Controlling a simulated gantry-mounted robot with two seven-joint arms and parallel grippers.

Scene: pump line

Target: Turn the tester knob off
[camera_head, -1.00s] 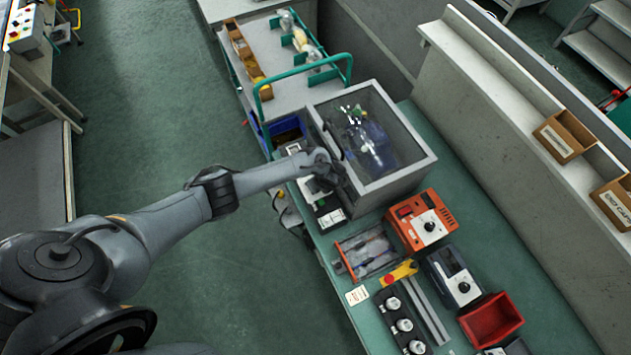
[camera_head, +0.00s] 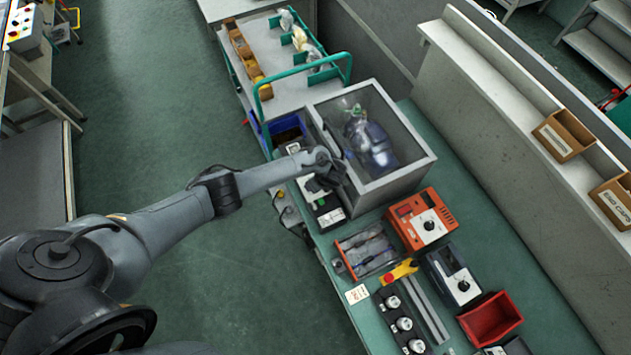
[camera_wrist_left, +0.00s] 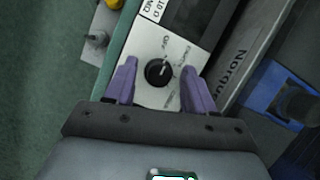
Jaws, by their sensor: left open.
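The tester's pale panel (camera_wrist_left: 150,42) shows in the left wrist view, with a round black knob (camera_wrist_left: 158,73) and printed markings around it. The knob's exact setting is too small to tell. My left gripper (camera_wrist_left: 161,88) is open, with one purple finger on each side of the knob and visible gaps between fingers and knob. In the head view my left gripper (camera_head: 325,178) is over the bench's left edge, beside the clear-fronted case, and hides the knob. My right gripper is not in view.
A clear-walled case (camera_head: 408,178) with a blue bag inside stands right beside my gripper. An orange instrument (camera_head: 422,220), a dark-and-white instrument (camera_head: 452,276) and a red bin (camera_head: 490,319) stand further along the bench. A green-railed cart (camera_head: 285,92) is behind.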

